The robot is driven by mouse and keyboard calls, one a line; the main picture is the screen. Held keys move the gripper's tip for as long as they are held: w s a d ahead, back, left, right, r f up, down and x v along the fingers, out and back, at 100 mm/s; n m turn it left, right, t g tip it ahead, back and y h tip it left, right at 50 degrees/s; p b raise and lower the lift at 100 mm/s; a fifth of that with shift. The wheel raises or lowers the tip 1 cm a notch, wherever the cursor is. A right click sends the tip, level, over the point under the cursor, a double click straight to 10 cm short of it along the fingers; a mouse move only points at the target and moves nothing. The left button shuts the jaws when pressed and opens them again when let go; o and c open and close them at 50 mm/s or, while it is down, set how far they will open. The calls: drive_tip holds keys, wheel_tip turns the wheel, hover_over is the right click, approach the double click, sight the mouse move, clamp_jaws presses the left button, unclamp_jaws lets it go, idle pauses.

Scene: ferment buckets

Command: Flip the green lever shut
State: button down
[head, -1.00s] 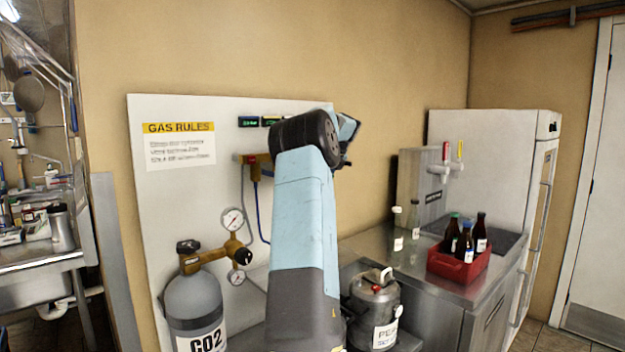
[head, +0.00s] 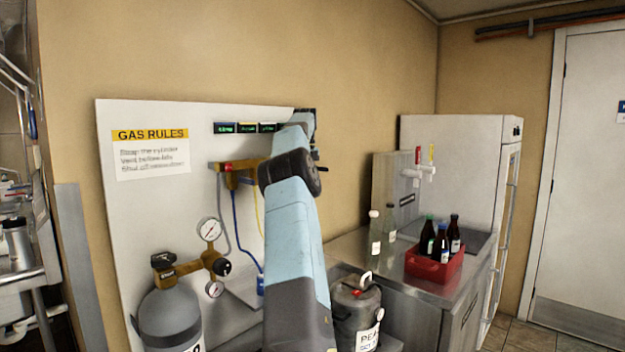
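I cannot make out a green lever. The brass manifold (head: 240,170) on the white gas board shows its left part, with a red piece on top and hoses below. Its right part is hidden behind my pale blue arm. The far end of my arm is beside the right edge of the board, level with the manifold and the displays. My gripper is mostly hidden behind the arm links; only small dark parts show there, and its fingers cannot be told apart.
A grey CO2 cylinder (head: 170,318) with a brass regulator (head: 190,266) stands left of my arm. A metal keg (head: 356,312) stands to its right. A red crate of bottles (head: 434,265) sits on the steel counter, near tap handles and a white fridge (head: 455,150).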

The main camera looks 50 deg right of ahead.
idle(0.3)
drive_tip(key=c, duration=1.2)
unclamp_jaws()
drive_tip(key=shift+o, duration=0.2)
